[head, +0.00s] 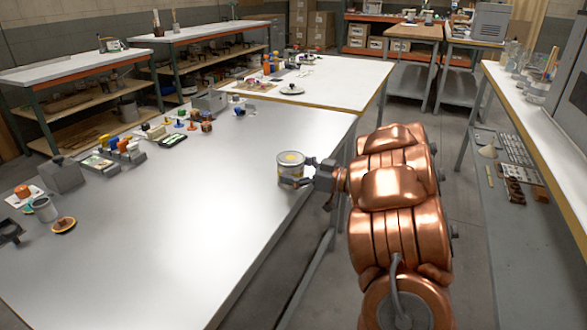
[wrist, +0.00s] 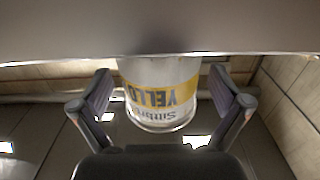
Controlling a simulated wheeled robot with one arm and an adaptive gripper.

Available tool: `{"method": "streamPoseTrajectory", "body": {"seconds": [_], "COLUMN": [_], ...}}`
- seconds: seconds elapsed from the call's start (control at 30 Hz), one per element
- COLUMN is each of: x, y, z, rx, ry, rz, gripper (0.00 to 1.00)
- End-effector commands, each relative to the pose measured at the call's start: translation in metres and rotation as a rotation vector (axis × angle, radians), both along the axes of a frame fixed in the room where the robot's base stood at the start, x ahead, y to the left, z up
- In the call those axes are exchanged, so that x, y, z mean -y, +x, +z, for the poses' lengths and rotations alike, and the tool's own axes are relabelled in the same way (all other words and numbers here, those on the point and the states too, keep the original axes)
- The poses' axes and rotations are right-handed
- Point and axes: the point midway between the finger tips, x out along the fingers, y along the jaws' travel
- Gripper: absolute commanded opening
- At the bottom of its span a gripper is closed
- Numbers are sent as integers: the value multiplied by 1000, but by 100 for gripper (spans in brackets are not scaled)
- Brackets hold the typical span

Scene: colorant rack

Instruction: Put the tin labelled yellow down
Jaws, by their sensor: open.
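The tin labelled yellow (head: 291,168) is a pale can with a yellow band and a yellow patch on its lid. It is upright at the right edge of the near grey table (head: 190,225) and appears to rest on it. My gripper (head: 306,173) reaches it from the right, over the table's edge. In the wrist view the tin (wrist: 160,92) appears upside down, its lettering inverted, between the two fingers of my gripper (wrist: 160,80). The fingers are open, with a small gap at each side of the tin. Its base contact is partly hidden.
Blocks, small coloured pieces and a grey box (head: 60,174) stand along the table's far left side. A white-topped table (head: 330,75) adjoins at the back. The near table's middle and front are clear. A long bench (head: 535,110) stands at the right across a floor gap.

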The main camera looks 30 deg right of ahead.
Motion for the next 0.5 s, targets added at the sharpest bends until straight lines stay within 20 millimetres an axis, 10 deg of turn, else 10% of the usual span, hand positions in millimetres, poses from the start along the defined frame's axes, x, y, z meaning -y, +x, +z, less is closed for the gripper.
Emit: {"method": "streamPoseTrajectory", "body": {"seconds": [0.5], "x": [17], "y": [-26], "z": [3], "rx": [-3], "ry": [-1], "rz": [-4], "gripper": [99]}}
